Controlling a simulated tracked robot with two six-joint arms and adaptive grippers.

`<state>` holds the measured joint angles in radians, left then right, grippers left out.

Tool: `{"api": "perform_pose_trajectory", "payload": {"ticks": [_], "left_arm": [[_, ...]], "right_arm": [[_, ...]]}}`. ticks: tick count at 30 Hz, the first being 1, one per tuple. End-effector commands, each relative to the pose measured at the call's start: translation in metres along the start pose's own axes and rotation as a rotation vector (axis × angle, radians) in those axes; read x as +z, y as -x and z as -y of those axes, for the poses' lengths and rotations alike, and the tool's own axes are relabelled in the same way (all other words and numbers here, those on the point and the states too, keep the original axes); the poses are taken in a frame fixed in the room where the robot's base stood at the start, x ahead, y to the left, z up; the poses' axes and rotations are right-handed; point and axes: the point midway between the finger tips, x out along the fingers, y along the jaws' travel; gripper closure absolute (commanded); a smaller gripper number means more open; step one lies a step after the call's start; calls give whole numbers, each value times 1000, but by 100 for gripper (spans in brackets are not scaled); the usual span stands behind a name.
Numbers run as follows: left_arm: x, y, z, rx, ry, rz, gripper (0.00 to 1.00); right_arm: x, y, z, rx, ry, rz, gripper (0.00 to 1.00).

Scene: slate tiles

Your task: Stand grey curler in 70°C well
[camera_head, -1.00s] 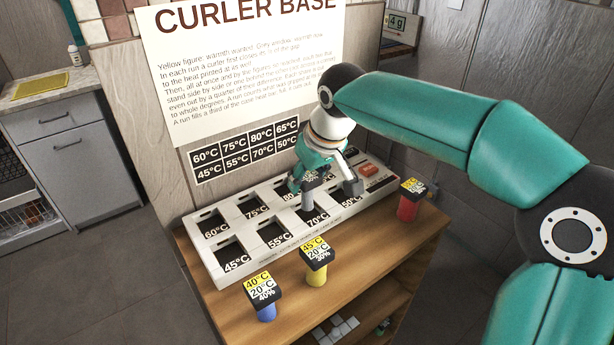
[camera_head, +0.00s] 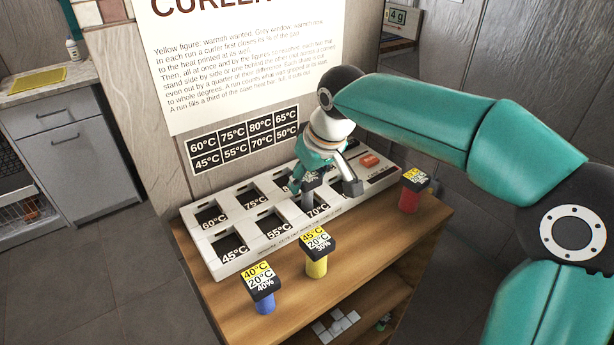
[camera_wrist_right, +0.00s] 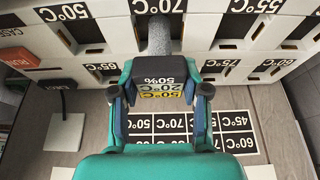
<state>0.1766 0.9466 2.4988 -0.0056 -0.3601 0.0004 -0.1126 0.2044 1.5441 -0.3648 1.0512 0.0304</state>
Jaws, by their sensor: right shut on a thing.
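My right gripper (camera_head: 324,188) is shut on the grey curler (camera_head: 308,201). In the right wrist view, the gripper (camera_wrist_right: 161,95) has its fingers on either side of the curler's dark cap, which reads 50°C, 20°C and 50%. The curler's grey body (camera_wrist_right: 160,38) points down at the front-row 70°C well, whose label (camera_head: 317,211) shows just in front of it. The body overlaps the well opening; I cannot tell how far it is inside. The pale curler base (camera_head: 228,263) has two rows of labelled square wells. My left gripper is not in view.
A blue curler (camera_head: 264,302) and a yellow curler (camera_head: 317,266) stand on the wooden top in front of the base. A red curler (camera_head: 410,200) stands at the right. A red button (camera_head: 369,160) is on the base's right end. A scale display (camera_head: 397,22) is behind.

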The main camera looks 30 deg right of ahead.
Motion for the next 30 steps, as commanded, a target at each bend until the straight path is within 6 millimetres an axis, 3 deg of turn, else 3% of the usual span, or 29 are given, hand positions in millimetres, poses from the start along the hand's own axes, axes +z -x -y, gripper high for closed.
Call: {"api": "perform_pose_trajectory", "payload": {"ticks": [13,14,19,30], "left_arm": [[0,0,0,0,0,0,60],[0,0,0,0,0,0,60],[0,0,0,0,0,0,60],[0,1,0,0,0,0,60]], "right_arm": [[0,0,0,0,0,-2,93],[0,0,0,0,0,-2,53],[0,0,0,0,0,-2,25],[0,2,0,0,0,-1,25]]}}
